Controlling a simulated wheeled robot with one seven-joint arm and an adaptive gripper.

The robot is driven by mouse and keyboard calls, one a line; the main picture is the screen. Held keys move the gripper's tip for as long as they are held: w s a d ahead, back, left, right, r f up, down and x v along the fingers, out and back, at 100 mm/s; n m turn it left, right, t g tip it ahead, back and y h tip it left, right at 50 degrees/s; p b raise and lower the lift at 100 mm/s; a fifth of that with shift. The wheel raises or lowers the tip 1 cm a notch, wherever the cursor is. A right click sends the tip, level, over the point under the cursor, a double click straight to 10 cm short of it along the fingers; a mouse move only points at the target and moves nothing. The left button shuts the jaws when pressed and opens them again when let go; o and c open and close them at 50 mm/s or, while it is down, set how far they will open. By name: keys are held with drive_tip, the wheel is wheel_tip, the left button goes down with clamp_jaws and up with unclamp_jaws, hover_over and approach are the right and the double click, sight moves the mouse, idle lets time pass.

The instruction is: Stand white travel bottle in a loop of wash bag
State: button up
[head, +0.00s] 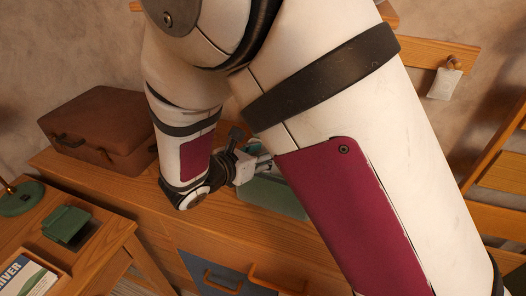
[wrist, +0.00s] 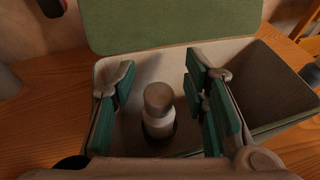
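The wash bag is a green box-like bag with a pale lining and a raised lid; its lid shows in the wrist view (wrist: 180,22), and part of the bag shows behind my arm in the head view (head: 272,197). The white travel bottle (wrist: 159,127), with a grey cap, stands upright inside the bag. A dark band that looks like a loop (wrist: 172,133) curves around its lower part. My gripper (wrist: 160,85) is open, with its teal-padded fingers on either side of the bottle and a gap on each side. In the head view my gripper (head: 256,160) is over the bag, and the bottle is hidden.
The bag is on a wooden cabinet top (head: 110,185). A brown suitcase (head: 105,128) lies at the left. A side table (head: 90,245) holds a green container (head: 66,226) and a book (head: 28,279). A white tag-like item (head: 445,82) hangs on the wall rail.

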drive_tip(key=shift+s+a, duration=0.1)
drive_tip(key=v, duration=1.1)
drive_tip(key=shift+s+a, duration=0.2)
drive_tip(key=shift+s, duration=0.1)
drive_tip(key=shift+r, duration=0.2)
